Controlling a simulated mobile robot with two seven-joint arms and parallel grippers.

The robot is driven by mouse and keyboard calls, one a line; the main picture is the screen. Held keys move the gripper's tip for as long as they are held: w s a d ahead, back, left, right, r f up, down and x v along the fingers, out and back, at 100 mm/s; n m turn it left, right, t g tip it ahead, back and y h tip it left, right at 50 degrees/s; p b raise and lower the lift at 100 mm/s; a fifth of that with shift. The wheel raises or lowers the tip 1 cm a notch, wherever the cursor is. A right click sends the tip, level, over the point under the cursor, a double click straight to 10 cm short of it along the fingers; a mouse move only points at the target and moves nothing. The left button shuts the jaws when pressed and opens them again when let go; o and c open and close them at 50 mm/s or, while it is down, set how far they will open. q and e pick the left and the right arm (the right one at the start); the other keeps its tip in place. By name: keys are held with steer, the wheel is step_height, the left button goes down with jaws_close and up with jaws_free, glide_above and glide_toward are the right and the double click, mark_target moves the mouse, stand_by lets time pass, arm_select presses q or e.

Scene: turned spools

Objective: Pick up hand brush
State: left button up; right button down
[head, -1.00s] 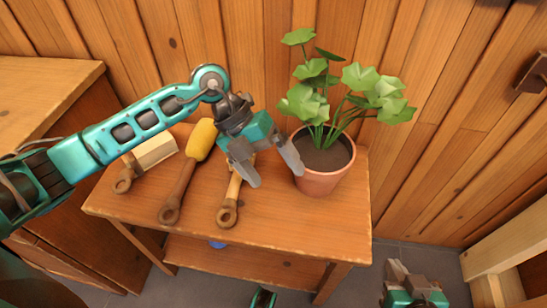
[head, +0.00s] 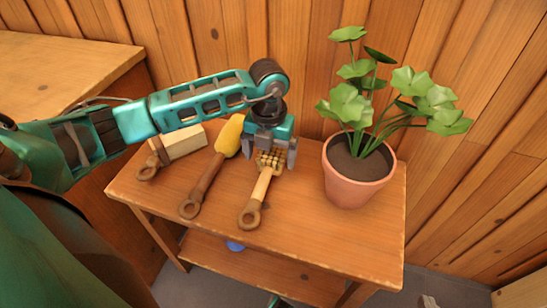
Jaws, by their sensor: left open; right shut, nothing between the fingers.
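Three handled tools lie on the small wooden table. One has a cream block head and a brown ring-ended handle (head: 184,143), at the left. The middle one has a yellow head and a brown handle (head: 228,136). The third has a studded tan head and a light handle with a brown ring (head: 262,186). I cannot tell for sure which is the hand brush. My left gripper (head: 270,155) is open, pointing down, with its fingers on either side of the studded head; contact is unclear.
A potted plant (head: 358,184) stands on the table to the right of my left gripper. The wooden table (head: 330,240) is bare at its front right. A plank wall rises behind, and a wooden cabinet (head: 60,75) stands at the left. A blue thing (head: 235,246) shows below the tabletop.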

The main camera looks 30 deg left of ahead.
mark_target(269, 159)
arm_select(q)
steer(key=f, duration=0.3)
steer(key=f+b, duration=0.1)
steer(key=shift+w+a+f, duration=0.25)
steer(key=shift+w, duration=0.1)
steer(key=shift+c, duration=0.2)
steer(key=shift+r, duration=0.1)
steer(key=c, duration=1.2)
steer(key=shift+o, duration=0.2)
